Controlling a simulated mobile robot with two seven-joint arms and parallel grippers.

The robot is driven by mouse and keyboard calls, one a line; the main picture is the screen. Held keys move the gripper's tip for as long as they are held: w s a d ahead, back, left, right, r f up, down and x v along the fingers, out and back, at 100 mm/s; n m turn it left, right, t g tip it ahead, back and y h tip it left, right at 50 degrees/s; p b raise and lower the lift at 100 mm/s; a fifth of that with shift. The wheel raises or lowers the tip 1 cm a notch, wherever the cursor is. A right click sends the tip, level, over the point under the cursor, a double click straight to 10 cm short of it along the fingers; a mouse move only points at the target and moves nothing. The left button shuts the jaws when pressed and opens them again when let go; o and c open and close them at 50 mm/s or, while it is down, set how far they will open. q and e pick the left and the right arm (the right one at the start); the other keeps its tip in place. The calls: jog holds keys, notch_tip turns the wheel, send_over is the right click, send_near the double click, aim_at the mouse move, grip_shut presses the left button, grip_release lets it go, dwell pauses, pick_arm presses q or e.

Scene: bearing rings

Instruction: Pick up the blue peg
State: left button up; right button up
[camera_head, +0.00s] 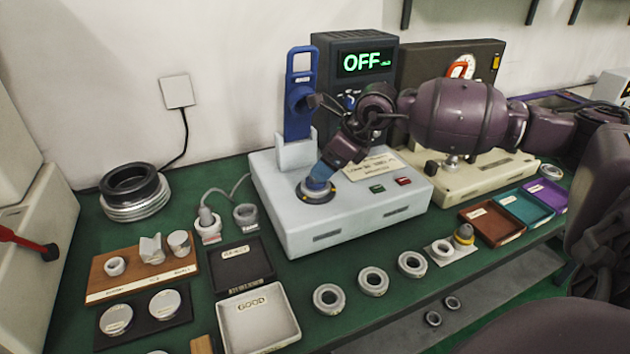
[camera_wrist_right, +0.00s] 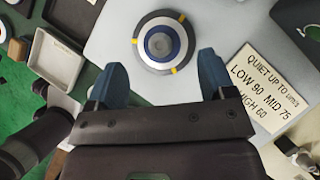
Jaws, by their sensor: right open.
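I cannot tell for certain which part is the blue peg. In the head view a tall blue upright piece (camera_head: 300,105) with a slotted top and a rounded blue part on its front stands in a white holder on the pale machine box (camera_head: 335,238). The gripper partly hides the spindle in the head view. My left gripper is not in view.
A dark display box (camera_head: 360,66) reading OFF stands behind the machine. Several bearing rings (camera_head: 373,281) lie along the front of the green table. A GOOD tray (camera_head: 287,338) and a black tray (camera_head: 262,280) are at front left. Coloured trays (camera_head: 523,208) lie at right.

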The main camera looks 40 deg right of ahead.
aim_at(311, 184)
jog(key=b+x, duration=0.1)
jog(key=x, duration=0.3)
jog(key=shift+w+f, duration=0.15)
jog(key=shift+f, duration=0.05)
jog(key=shift+r, duration=0.15)
jog(key=shift+c, duration=0.5)
jog(key=c, duration=1)
jog(key=shift+c, duration=0.2)
